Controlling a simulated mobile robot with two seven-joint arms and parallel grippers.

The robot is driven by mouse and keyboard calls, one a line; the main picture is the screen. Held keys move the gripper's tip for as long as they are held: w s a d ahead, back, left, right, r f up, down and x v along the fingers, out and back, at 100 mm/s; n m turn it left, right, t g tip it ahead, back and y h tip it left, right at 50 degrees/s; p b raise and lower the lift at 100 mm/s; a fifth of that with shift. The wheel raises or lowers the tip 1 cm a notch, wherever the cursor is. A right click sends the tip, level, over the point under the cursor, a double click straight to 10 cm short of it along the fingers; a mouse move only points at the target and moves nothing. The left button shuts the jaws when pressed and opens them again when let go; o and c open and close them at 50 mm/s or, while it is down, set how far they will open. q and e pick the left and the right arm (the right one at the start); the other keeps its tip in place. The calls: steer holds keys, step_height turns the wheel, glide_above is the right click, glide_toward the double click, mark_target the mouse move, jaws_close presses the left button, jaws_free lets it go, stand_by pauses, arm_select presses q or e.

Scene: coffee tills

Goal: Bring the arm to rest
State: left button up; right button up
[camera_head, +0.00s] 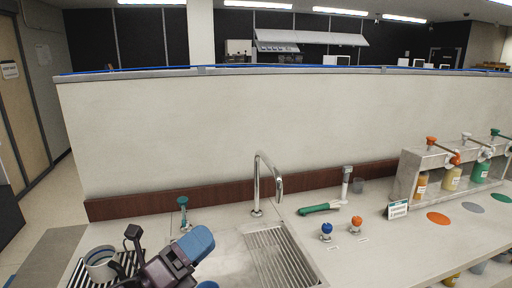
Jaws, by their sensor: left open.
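My left gripper (136,252) is at the bottom left, dark with a blue-capped part of my arm beside it. It is open. My right gripper is not in view.
A chrome tap (257,185) rises behind a slatted drainer (284,258). A green-handled tool (319,208), blue knob (326,230) and orange knob (355,223) are to its right. A dispenser stand (409,172) with pump bottles is at far right. A partition (250,115) closes the back.

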arm_select(q)
steer(key=s+a+f+n+t+y, duration=0.1)
steer(key=s+a+f+n+y, duration=0.1)
steer(key=a+f+n+y, duration=0.95)
steer(key=s+a+f+n+y, duration=0.3)
steer(key=n+y, duration=0.5)
steer(key=n, duration=0.8)
steer(key=s+a+f+n+g, duration=0.2)
steer(key=s+f+n+g, duration=0.3)
steer(key=s, duration=0.4)
steer(key=s+a+f+n+g, duration=0.25)
steer(key=s+f+g, duration=0.35)
steer(key=s, duration=0.3)
steer(key=w+f+t+h+b, duration=0.1)
steer(key=w+f+t+b, duration=0.2)
steer(key=f, duration=0.7)
steer(key=w+d+f+t+b, duration=0.1)
steer(key=w+f+t+b, duration=0.2)
steer(key=f+b, duration=0.3)
step_height(320, 180, down, 4)
steer(key=shift+w+d+t+h, duration=0.15)
steer(key=shift+w+t+h, duration=0.2)
steer(key=shift+t, duration=0.15)
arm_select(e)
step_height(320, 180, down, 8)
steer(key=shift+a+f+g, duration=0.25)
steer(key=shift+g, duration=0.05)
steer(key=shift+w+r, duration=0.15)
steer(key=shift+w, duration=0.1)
